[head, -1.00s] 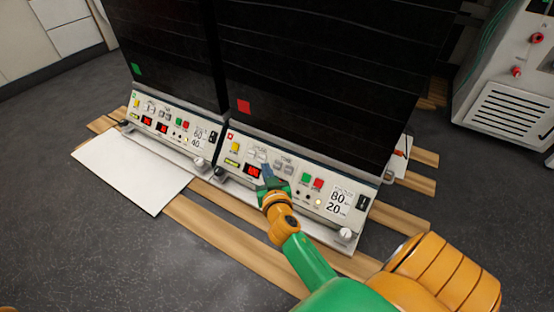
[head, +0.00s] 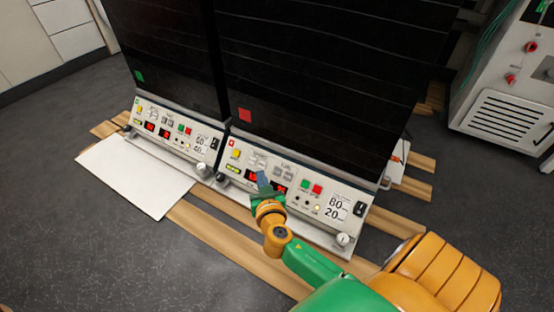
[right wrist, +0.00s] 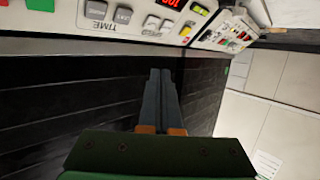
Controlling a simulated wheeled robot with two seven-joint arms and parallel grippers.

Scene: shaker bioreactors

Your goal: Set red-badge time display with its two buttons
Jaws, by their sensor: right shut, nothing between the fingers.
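The red-badge unit's panel (head: 318,190) is the right one in the head view, below a red square (head: 245,115). Two red-lit displays show on it, the left display (head: 253,175) and the right display (head: 280,187), partly hidden by my gripper; their digits are too small to read. Two grey TIME buttons (head: 284,173) sit above the right display. In the right wrist view, the grey TIME buttons (right wrist: 110,12) are at the top. My right gripper (head: 262,180) is shut and empty in front of the panel, between the displays. Its fingertips (right wrist: 160,75) appear apart from the TIME buttons. My left gripper is not in view.
White buttons (head: 258,161) lie left of the TIME buttons, and green (head: 305,184) and red (head: 317,189) buttons right of them. A green-badge unit's panel (head: 172,130) stands at left. A white board (head: 135,175) lies on wooden slats in front.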

